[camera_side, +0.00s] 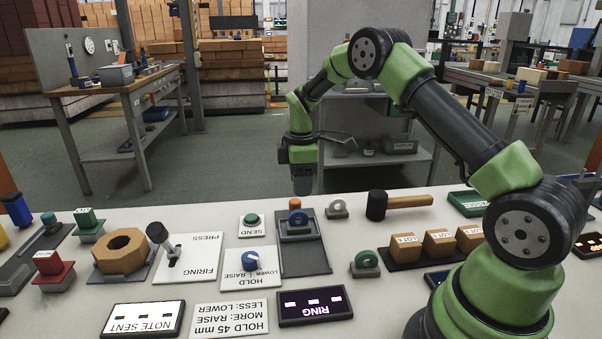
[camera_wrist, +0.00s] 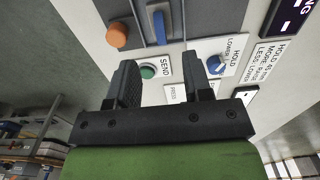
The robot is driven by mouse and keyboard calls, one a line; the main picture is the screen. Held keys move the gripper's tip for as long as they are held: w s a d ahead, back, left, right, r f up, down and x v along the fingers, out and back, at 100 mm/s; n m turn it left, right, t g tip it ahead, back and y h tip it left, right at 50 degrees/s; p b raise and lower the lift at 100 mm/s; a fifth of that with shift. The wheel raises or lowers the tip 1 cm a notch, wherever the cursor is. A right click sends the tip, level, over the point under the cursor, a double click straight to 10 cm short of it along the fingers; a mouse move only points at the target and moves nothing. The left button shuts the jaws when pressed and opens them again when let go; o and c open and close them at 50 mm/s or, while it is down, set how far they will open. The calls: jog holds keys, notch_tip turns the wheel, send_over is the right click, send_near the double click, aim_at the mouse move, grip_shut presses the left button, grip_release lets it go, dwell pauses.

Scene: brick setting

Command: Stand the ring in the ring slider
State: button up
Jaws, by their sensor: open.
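My gripper (camera_side: 302,185) hangs above the back edge of the bench, pointing down. In the wrist view its two fingers (camera_wrist: 165,80) are apart with nothing held between them. The slider, a dark long plate (camera_side: 305,262) with a blue handle (camera_side: 298,219), lies below and in front of the gripper; the blue handle also shows in the wrist view (camera_wrist: 158,24). Which ring is meant, I cannot tell.
An orange-topped knob (camera_side: 295,203) is at the slider's far end. The green SEND button (camera_side: 252,219), HOLD dial (camera_side: 250,261) and firing lever (camera_side: 171,252) are left. An octagonal wooden ring (camera_side: 120,250) lies farther left. A mallet (camera_side: 398,203) and several wooden blocks are right.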

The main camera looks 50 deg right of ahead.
jog(key=shift+r, duration=0.95)
jog(key=s+a+r+m+t, duration=0.2)
jog(key=s+a+r+m, duration=0.15)
jog(key=r, duration=0.45)
jog(key=s+a+r+m+t, duration=0.1)
jog(key=s+a+r+m, duration=0.1)
jog(key=s+a+r, duration=0.4)
jog(key=s+a+r+m+t+y, duration=0.1)
jog(key=s+a+m+t, duration=0.1)
jog(key=s, duration=0.5)
jog(key=s+a+r+m+t+y, duration=0.1)
jog(key=s+a+r+m+t, duration=0.1)
jog(key=s+m, duration=0.3)
jog(key=shift+s+a+r, duration=0.2)
jog(key=shift+s+a, duration=0.5)
jog(key=shift+s, duration=0.45)
